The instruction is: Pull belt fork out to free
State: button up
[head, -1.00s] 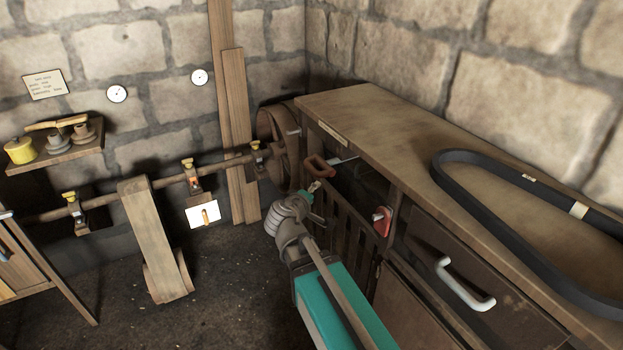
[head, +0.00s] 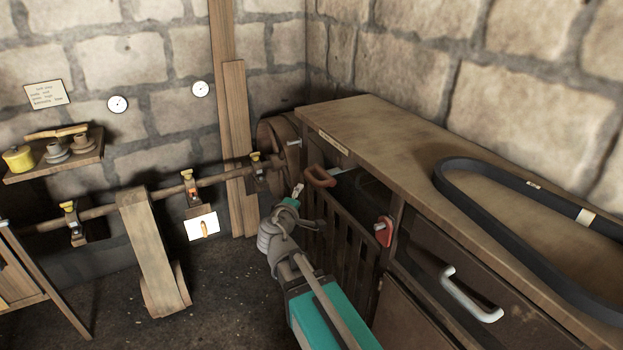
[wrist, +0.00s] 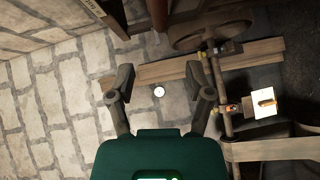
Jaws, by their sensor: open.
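A workbench (head: 375,120) with a black belt (head: 480,230) on it runs along the right. A slatted guard (head: 345,235) and a red-handled part (head: 383,231) are on its front. A line shaft (head: 150,195) and pulley (head: 277,140) stand behind. The floor left of my arm is open.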

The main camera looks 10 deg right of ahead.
aim_at(309, 180)
jog(key=b+x, duration=0.1)
jog(key=x, duration=1.2)
jog(key=shift+d+b, duration=0.1)
jog(key=shift+b, duration=0.25)
grip_shut()
